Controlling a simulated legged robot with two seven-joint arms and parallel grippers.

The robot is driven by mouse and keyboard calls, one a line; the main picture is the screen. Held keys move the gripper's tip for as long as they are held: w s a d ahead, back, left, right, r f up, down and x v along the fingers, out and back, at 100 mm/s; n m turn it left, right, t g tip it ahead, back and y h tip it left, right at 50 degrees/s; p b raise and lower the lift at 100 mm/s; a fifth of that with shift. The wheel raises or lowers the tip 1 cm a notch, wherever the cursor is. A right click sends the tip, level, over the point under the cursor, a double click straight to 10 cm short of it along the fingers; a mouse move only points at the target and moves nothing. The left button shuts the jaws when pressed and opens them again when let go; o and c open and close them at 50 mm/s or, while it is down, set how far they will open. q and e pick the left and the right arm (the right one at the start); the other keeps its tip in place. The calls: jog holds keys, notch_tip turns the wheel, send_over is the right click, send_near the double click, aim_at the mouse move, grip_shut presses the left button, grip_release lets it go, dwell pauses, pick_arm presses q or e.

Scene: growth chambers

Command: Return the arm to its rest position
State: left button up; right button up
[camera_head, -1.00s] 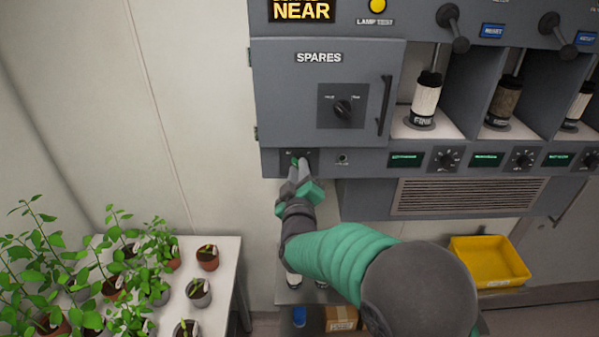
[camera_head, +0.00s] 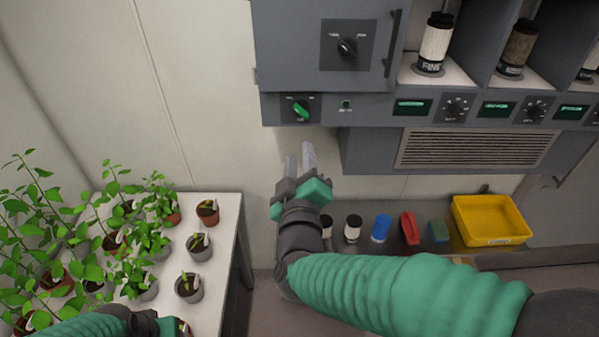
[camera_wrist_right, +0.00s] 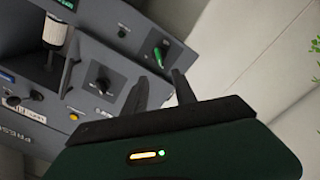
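My right gripper (camera_head: 300,158) is in front of the wall, below the grey cabinet's lower edge. Its two fingers are apart with nothing between them. The green rotary knob (camera_head: 301,110) on the panel above is clear of the fingers; it also shows in the right wrist view (camera_wrist_right: 160,54), beyond the fingertips (camera_wrist_right: 162,88). My right arm reaches in from the lower right. Part of my left arm shows at the bottom left, over the plant table; its fingers are not visible.
A white table (camera_head: 226,235) with several potted plants stands at the left. A yellow bin (camera_head: 490,220) and several small items, among them a blue one (camera_head: 381,228) and a red one (camera_head: 409,228), stand on a shelf at the right. The cabinet (camera_head: 300,60) overhangs with a vent below.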

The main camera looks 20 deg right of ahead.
jog(key=shift+v, duration=1.1)
jog(key=shift+w, duration=0.1)
